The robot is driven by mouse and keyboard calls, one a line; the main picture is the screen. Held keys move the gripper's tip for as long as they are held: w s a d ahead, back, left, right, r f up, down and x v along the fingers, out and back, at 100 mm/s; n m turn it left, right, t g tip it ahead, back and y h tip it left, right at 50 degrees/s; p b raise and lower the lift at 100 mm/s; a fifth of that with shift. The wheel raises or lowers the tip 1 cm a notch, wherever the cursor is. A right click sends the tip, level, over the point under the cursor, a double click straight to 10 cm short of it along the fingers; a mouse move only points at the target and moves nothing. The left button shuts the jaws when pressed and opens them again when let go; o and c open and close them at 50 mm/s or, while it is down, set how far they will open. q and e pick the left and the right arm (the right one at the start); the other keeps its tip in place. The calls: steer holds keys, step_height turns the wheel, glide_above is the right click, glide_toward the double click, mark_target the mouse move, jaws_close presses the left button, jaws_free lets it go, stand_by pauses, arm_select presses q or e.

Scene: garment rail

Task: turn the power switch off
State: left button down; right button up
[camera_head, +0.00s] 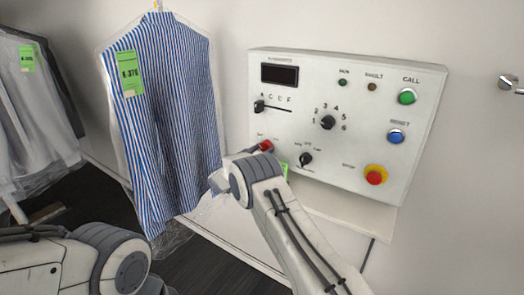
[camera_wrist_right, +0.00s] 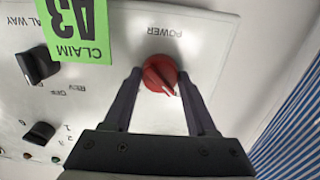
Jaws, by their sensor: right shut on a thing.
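The red round power switch (camera_wrist_right: 160,74) sits on the white control panel (camera_wrist_right: 205,25) under the upside-down word POWER in the right wrist view. Its white pointer line slants toward the picture's lower right. My right gripper (camera_wrist_right: 159,78) is shut on it, one dark finger on each side. In the head view the red switch (camera_head: 266,146) shows at the panel's lower left, just above my right wrist, which hides the fingers. My left arm shows at the lower left of the head view, but its gripper is out of sight.
A green claim tag (camera_wrist_right: 80,28) hangs beside the switch. A black selector knob (camera_head: 306,159) is to its right, with a dial (camera_head: 328,122) above and a red stop button (camera_head: 375,176) further right. A bagged striped shirt (camera_head: 170,120) hangs close on the left.

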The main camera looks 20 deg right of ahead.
steer(key=o, duration=1.4)
steer(key=shift+c, duration=0.2)
steer(key=shift+a, duration=0.1)
steer(key=b+v, duration=0.2)
steer(key=v, duration=0.8)
steer(key=shift+s+a, duration=0.15)
